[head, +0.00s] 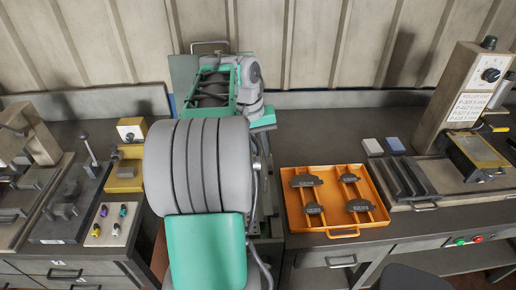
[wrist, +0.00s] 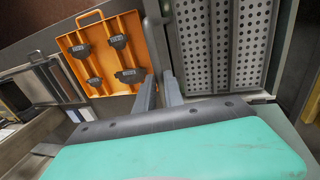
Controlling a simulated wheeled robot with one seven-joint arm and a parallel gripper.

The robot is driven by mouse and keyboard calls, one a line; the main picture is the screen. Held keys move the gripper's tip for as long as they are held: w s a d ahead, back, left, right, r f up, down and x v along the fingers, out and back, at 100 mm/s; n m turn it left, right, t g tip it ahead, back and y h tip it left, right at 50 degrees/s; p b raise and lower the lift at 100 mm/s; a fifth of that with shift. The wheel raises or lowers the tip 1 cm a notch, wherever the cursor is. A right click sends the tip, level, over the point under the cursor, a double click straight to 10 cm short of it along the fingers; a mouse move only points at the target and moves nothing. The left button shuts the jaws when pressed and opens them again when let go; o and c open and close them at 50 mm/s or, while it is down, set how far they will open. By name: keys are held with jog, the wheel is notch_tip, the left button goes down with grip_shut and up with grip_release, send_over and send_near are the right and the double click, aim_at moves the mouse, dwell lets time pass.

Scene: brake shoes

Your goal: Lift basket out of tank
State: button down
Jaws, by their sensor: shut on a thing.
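The perforated grey metal basket (wrist: 195,42) fills the upper right of the wrist view, with a solid strip between two perforated panels. My gripper (wrist: 160,82) is at its left edge, its two dark fingers close together. The fingers are shut on the basket, seemingly at its handle or side, but the exact contact is unclear. In the head view my arm hides the gripper and most of the basket and tank. A thin wire handle (head: 209,42) and a grey-green panel (head: 183,72) show behind my arm; I cannot tell whether they belong to the basket or tank.
An orange tray (head: 292,222) with several dark brake pads lies right of my arm; it also shows in the wrist view (wrist: 132,22). A control box (head: 462,85) stands far right. Fixtures and a small peg board (head: 113,238) stand left. A corrugated wall (head: 330,40) closes the back.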

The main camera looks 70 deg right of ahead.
notch_tip(320, 180, up, 4)
jog(key=shift+r+p, duration=0.1)
jog(key=shift+p, duration=1.15)
jog(key=shift+d, duration=0.1)
jog(key=c, duration=1.6)
grip_release()
jog(key=shift+o, duration=0.7)
notch_tip(320, 180, up, 8)
jog(key=w+p, duration=0.1)
jog(key=shift+w+a+f+p, duration=0.2)
jog(key=shift+a+p, duration=0.15)
jog(key=shift+a, duration=0.1)
